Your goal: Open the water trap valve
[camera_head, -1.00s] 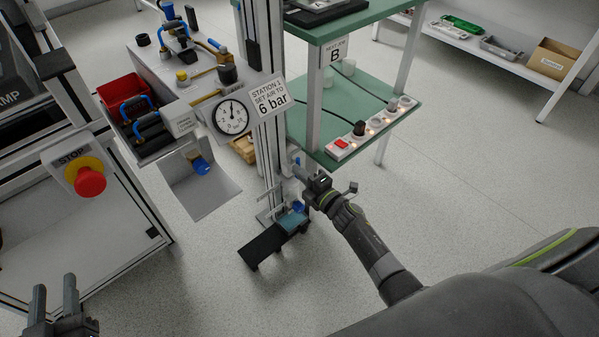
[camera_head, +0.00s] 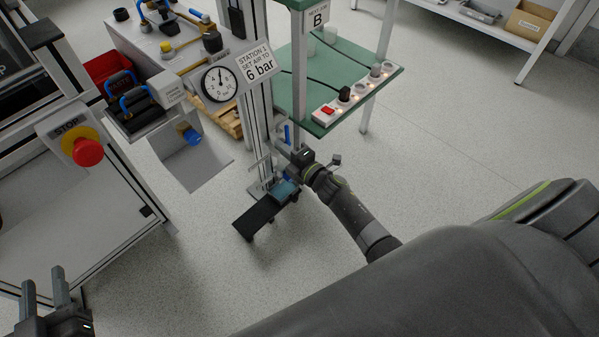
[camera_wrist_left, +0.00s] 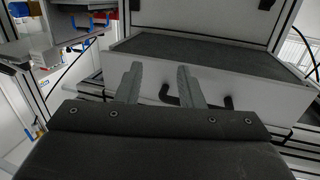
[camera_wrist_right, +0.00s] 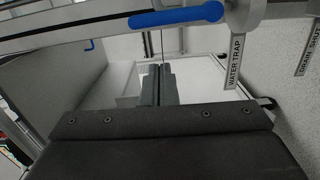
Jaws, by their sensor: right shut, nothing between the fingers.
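A water trap valve lever with a blue grip (camera_wrist_right: 177,17) crosses the top of the right wrist view, lying nearly level. A tag (camera_wrist_right: 237,62) reading WATER TRAP hangs at its right end. My right gripper (camera_wrist_right: 165,72) is shut and empty, its fingertips just below the blue grip in that view; I cannot tell whether they touch. In the head view my right gripper (camera_head: 291,153) is beside the post, near a small upright blue piece (camera_head: 287,134). My left gripper (camera_head: 45,290) is open and empty at the lower left; its spread fingers show in the left wrist view (camera_wrist_left: 157,82).
A second tag (camera_wrist_right: 309,48), partly cut off, reads DRAIN SHUT. A dark step (camera_head: 258,216) stands on the floor below my right gripper. The green shelf (camera_head: 300,95) with a power strip is close above it. A red stop button (camera_head: 88,152) is near the left gripper.

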